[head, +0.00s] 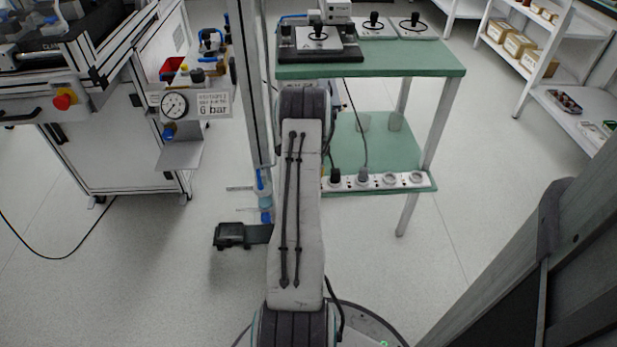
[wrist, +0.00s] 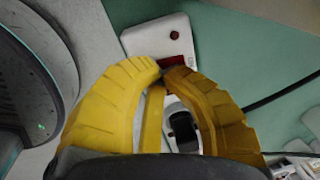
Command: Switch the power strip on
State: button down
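The white power strip (head: 402,181) lies along the front edge of the table's lower green shelf in the head view. Its left end is hidden behind my arm there. In the wrist view its white end (wrist: 138,42) shows beyond my fingertips, with a small round red button (wrist: 175,35) and a dark red rectangular switch (wrist: 173,62). My gripper (wrist: 162,72) has yellow fingers whose tips come together just at the switch, partly covering it. Nothing shows held between them. I cannot tell whether the tips touch the switch, or its position.
The green tabletop (head: 420,65) overhangs the shelf. A table leg (head: 408,213) stands at right.

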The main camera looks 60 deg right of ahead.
jog(key=shift+s+a+f, duration=0.1)
jog(key=shift+a, duration=0.05)
notch_tip(320, 180, up, 14)
jog(key=a+p, duration=0.1)
jog(key=p, duration=0.4)
jog(key=shift+s, duration=0.4)
jog(key=shift+p, duration=0.4)
jog(key=p, duration=0.3)
jog(key=shift+w+d+r, duration=0.4)
jog(key=f+b, duration=0.2)
jog(key=f, duration=0.1)
jog(key=f+b, duration=0.3)
jog(key=f, duration=0.1)
jog(key=d+f+b, duration=0.1)
jog(key=f+b, duration=0.2)
jog(key=f, duration=0.1)
jog(key=shift+w, duration=0.35)
jog(key=f+b, duration=0.1)
jog(key=b, duration=0.1)
jog(key=f+b, duration=0.1)
jog(key=b, duration=0.1)
jog(key=shift+w+d+f+b, duration=0.1)
jog(key=shift+d+f+b, duration=0.1)
jog(key=shift+f+b, duration=0.15)
jog(key=shift+f, duration=0.1)
